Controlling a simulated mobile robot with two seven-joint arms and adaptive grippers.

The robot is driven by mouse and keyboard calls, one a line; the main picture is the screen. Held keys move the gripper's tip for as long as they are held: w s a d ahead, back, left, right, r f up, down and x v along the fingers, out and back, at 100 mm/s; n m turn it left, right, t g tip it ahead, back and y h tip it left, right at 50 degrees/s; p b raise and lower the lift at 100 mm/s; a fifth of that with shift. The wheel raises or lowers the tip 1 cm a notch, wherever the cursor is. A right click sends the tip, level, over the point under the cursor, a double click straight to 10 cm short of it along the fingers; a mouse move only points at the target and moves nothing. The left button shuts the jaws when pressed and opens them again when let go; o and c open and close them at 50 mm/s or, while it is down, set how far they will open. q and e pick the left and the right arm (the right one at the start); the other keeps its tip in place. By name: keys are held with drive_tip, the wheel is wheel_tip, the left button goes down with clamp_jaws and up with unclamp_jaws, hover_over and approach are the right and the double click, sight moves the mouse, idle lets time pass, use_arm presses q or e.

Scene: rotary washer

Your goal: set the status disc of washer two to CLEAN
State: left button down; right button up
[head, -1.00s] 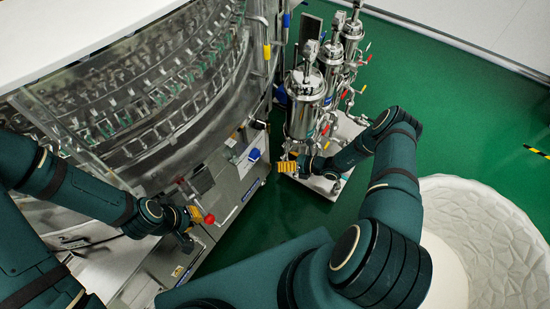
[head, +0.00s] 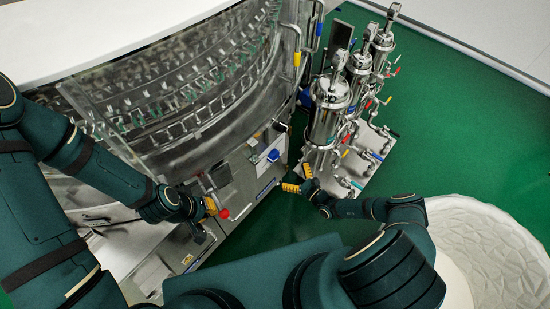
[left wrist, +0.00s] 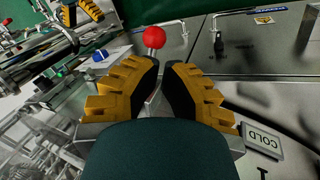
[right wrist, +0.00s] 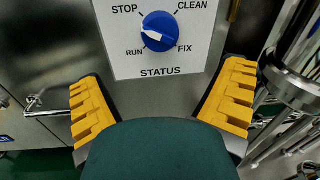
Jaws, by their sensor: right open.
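The status disc (right wrist: 160,31) is a blue round knob with a white pointer on a white plate marked STOP, CLEAN, RUN, FIX and STATUS. The pointer points left, between STOP and RUN, and not at CLEAN. The disc also shows in the head view (head: 273,155) on the washer's front. My right gripper (right wrist: 164,95) is open and empty, facing the plate with the disc above and between its fingers; nothing touches it. My left gripper (left wrist: 162,65) has its fingers close together beside a red ball knob (left wrist: 154,37); whether they clamp its stem is unclear.
The large washer (head: 215,90) with its curved clear front fills the left. Steel vessels with pipes (head: 330,110) stand close right of my right gripper. A white faceted tub (head: 490,230) is at lower right. Green floor (head: 480,130) is free beyond the vessels.

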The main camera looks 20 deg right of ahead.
sight(275, 158)
drive_tip(key=b+x, duration=0.2)
drive_tip(key=x, duration=0.8)
drive_tip(key=shift+w+a, duration=0.15)
drive_tip(key=shift+w, duration=0.15)
drive_tip(key=shift+c, duration=0.2)
drive_tip(key=c, duration=1.2)
